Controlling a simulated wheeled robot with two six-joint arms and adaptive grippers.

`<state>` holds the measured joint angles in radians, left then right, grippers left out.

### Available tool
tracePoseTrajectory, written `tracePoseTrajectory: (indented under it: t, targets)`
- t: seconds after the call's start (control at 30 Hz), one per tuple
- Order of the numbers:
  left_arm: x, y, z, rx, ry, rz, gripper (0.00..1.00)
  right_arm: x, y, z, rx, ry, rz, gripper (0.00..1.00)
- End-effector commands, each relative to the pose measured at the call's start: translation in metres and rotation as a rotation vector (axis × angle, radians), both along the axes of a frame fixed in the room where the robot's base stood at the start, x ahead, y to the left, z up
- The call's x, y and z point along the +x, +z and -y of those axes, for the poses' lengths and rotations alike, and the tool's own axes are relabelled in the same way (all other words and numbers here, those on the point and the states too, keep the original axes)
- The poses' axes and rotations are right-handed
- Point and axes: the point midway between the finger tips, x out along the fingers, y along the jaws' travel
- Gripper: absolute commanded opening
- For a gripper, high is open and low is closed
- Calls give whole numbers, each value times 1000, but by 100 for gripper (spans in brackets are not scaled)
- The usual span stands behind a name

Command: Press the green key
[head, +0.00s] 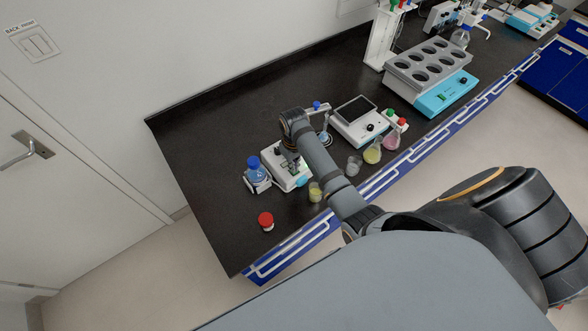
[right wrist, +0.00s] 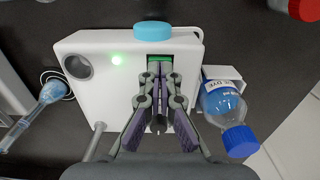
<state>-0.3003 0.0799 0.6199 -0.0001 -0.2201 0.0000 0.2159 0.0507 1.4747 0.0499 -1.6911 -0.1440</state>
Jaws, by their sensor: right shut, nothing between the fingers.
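A white device (right wrist: 95,45) fills the upper middle of the right wrist view. It also stands on the bench in the head view (head: 281,179). Green surface, seemingly the green key (right wrist: 159,58), shows around and behind my right fingertips, which hide most of it. My right gripper (right wrist: 160,70) is shut and empty, with its tips over this spot; I cannot tell whether they touch it. In the head view my right gripper (head: 292,163) points down over the device. My left gripper is not in view.
A blue-capped bottle (right wrist: 222,105) stands close on the right. A cyan knob (right wrist: 152,31) is at the device's edge. A red-capped item (head: 266,220) and a yellow beaker (head: 315,192) stand nearby.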

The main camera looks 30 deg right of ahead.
Motion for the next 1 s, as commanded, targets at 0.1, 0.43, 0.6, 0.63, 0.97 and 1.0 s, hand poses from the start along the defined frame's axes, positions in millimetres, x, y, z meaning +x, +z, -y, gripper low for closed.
tracePoseTrajectory:
  t: [0.1,0.43,0.6,0.63,0.97,1.0]
  targets:
    - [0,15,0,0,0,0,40,0,19,0,0,0,0,0]
    - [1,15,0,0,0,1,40,1,53,0,-1,0,2,0]
    - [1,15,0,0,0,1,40,0,66,0,-1,0,1,0]
    - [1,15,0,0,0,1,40,0,67,0,-1,0,1,0]
    - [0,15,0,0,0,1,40,0,68,0,0,0,0,0]
    - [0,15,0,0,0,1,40,0,68,0,0,0,0,0]
